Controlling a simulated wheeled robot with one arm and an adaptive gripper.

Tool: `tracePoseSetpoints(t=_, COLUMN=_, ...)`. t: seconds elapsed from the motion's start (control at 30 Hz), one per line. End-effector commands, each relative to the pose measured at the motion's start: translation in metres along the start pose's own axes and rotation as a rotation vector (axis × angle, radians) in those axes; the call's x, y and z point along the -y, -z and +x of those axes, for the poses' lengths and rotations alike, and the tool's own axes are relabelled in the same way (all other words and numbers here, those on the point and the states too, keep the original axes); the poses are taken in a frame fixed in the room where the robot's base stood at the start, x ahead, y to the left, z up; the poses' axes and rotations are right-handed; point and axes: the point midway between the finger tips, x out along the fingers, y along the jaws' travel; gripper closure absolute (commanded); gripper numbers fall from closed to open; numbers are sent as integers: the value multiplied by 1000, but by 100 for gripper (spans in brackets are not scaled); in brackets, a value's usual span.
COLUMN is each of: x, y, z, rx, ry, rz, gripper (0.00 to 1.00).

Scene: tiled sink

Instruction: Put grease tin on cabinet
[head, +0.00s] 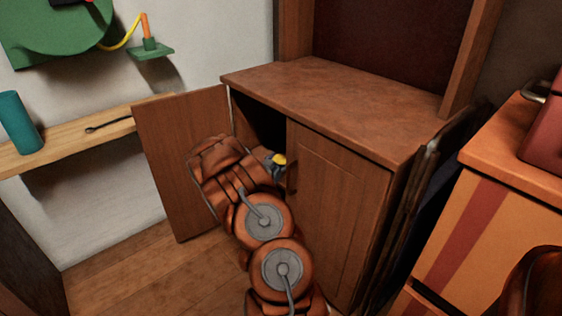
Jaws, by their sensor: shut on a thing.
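My gripper (271,160) is at the front of the brown wooden cabinet (330,93), beside the dark opening behind its open left door (181,160). My own arm links hide most of the gripper. The right door (338,203) is closed and has a small dark handle.
A wooden shelf (78,133) with a teal cylinder (18,122) and a dark tool is on the left wall. An orange cabinet (475,235) with a red stripe stands close on the right. Bare floor (130,265) shows at lower left.

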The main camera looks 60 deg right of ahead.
Motion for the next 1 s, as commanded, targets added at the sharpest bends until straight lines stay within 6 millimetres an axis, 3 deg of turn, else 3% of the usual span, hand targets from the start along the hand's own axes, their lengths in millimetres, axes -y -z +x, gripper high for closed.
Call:
tracePoseSetpoints(t=0.1, x=0, y=-2, z=0, rx=0, ry=0, rz=0, gripper=75)
tracePoseSetpoints(t=0.13, x=0, y=-3, z=0, rx=0, ry=0, rz=0, gripper=22)
tracePoseSetpoints(t=0.33, x=0, y=-3, z=0, rx=0, ry=0, rz=0, gripper=1)
tracePoseSetpoints(t=0.77, x=0, y=0, z=0, rx=-1, ry=0, rz=0, gripper=0)
tracePoseSetpoints(t=1.0, x=1, y=2, z=-22, rx=1, ry=1, rz=-3, gripper=0)
